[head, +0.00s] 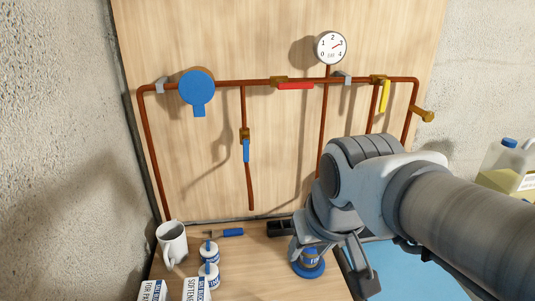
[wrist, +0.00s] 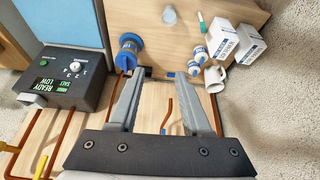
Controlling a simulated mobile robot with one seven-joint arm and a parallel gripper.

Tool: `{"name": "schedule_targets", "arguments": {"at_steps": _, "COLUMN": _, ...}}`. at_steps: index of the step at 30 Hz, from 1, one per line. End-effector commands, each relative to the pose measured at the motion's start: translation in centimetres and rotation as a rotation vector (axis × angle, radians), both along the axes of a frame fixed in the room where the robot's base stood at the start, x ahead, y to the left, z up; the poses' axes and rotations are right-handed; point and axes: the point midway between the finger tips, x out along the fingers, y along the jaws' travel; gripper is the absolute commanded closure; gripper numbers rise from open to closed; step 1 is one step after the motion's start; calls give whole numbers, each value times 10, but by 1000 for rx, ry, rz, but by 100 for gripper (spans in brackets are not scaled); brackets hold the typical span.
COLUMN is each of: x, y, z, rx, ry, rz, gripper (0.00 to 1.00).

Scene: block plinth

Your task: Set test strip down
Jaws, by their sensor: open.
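My gripper (wrist: 166,82) is open, its two grey fingers apart with nothing held between them in the wrist view. In the head view my gripper (head: 332,266) is low at the right of the wooden bench, close to a blue-based cylinder (head: 309,263) that it partly hides. That cylinder also shows in the wrist view (wrist: 130,46), beyond the left finger. A thin teal and white stick (wrist: 201,22) lies on the bench near the white boxes in the wrist view. It may be the test strip; I cannot tell for sure.
A mug (head: 172,244), two blue-lidded jars (head: 209,262) and white boxes (head: 196,289) crowd the bench's left. A blue-handled tool (head: 228,232) lies behind. Copper pipes (head: 240,83) and a gauge (head: 330,47) line the board. A dark control box (wrist: 70,77) and a clear cup (wrist: 169,15) also show.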

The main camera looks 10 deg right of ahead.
Motion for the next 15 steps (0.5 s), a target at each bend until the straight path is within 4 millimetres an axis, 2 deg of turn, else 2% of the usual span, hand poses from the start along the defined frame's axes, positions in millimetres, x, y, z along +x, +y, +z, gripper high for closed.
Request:
{"name": "schedule_targets", "arguments": {"at_steps": 1, "x": -11, "y": -6, "z": -1, "rx": 1, "ry": -11, "rz": -21, "gripper": 52}}
{"name": "schedule_targets", "arguments": {"at_steps": 6, "x": -30, "y": -18, "z": 4, "rx": 5, "ry": -57, "rz": -60, "gripper": 52}}
{"name": "schedule_targets", "arguments": {"at_steps": 15, "x": -37, "y": -22, "z": 5, "rx": 6, "ry": -72, "rz": -74, "gripper": 52}}
